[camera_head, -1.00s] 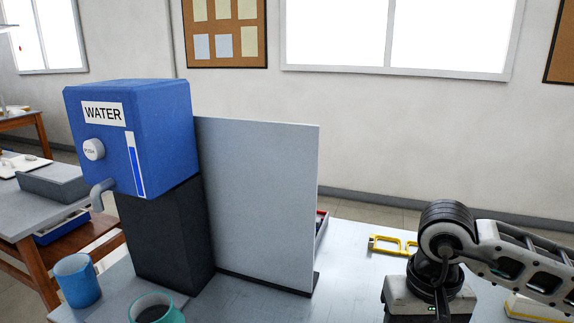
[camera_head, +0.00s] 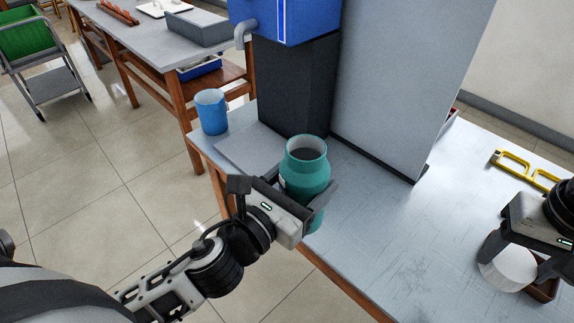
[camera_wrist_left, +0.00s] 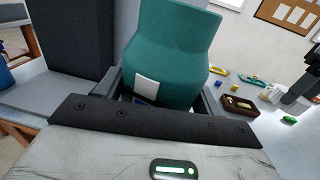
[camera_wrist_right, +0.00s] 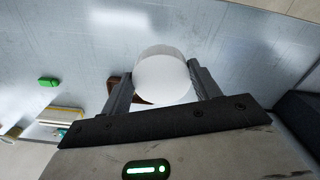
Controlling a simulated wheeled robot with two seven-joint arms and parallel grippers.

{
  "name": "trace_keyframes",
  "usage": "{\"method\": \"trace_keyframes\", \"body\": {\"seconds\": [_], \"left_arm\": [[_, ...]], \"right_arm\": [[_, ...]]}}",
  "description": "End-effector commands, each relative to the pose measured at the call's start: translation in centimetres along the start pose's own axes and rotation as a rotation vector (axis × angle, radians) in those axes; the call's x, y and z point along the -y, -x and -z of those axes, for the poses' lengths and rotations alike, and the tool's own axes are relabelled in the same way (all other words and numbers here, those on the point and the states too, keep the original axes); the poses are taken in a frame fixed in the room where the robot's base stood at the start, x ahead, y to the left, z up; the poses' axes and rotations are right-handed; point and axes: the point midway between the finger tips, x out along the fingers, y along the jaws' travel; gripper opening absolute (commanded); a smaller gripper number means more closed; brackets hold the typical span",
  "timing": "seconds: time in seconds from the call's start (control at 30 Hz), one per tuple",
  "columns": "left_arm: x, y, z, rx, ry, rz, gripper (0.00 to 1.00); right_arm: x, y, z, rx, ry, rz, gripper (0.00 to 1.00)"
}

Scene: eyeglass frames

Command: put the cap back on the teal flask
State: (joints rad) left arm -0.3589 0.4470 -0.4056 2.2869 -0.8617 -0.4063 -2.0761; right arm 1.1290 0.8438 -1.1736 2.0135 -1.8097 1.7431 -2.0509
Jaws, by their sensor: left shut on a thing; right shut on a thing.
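The teal flask (camera_head: 303,172) is upright near the table's front edge, with its mouth open and dark inside. My left gripper (camera_head: 288,208) is shut on its body; the flask fills the jaws in the left wrist view (camera_wrist_left: 168,50). I cannot tell if its base touches the table. The white round cap (camera_head: 508,268) is in my right gripper (camera_head: 520,268) at the right of the head view, well apart from the flask. The right wrist view shows the cap (camera_wrist_right: 162,77) between both fingers, over the table.
The blue water dispenser (camera_head: 290,18) stands on a dark block (camera_head: 300,85) behind the flask. A blue cup (camera_head: 211,111) is left of it. A grey panel (camera_head: 395,80) stands behind. Yellow frames (camera_head: 515,165) lie at right. The table between the grippers is clear.

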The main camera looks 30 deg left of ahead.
Motion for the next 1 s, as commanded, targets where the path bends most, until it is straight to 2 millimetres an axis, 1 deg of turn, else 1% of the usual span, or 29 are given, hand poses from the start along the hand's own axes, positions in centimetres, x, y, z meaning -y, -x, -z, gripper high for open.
{"method": "trace_keyframes", "body": {"seconds": [0.03, 0.1, 0.2, 0.3, 0.4, 0.5, 0.6, 0.93, 1.0], "left_arm": [[1.3, -0.6, -0.6, 0.013, -0.011, 0.074, 0.17], [2.9, -1.1, -0.6, 0.011, -0.011, 0.161, 0.17], [4.9, -1.7, -0.7, 0.010, -0.009, 0.262, 0.17], [6.4, -2.2, -0.8, 0.010, -0.006, 0.340, 0.17], [7.5, -2.5, -0.9, 0.009, -0.004, 0.397, 0.17], [8.3, -2.7, -0.9, 0.009, -0.001, 0.437, 0.17], [8.7, -2.8, -0.9, 0.007, -0.001, 0.458, 0.17], [8.9, -2.9, -0.9, 0.006, 0.000, 0.468, 0.17], [8.8, -2.8, -0.6, -0.001, 0.000, 0.465, 0.17]], "right_arm": [[0.0, 0.1, 0.0, 0.000, 0.000, 0.000, 0.36], [0.0, 0.0, 0.0, 0.000, 0.000, 0.000, 0.36], [0.0, 0.0, 0.0, 0.000, 0.000, 0.000, 0.36], [0.0, 0.0, 0.0, 0.000, 0.000, 0.000, 0.36], [0.0, 0.0, 0.0, 0.000, 0.000, 0.000, 0.36], [0.0, 0.0, 0.0, 0.000, 0.000, 0.000, 0.36], [0.0, 0.0, 0.0, 0.000, 0.000, 0.000, 0.36], [0.0, 0.0, 0.0, 0.000, 0.000, 0.000, 0.36], [0.1, 0.0, 0.0, 0.000, 0.000, 0.000, 0.36]]}}
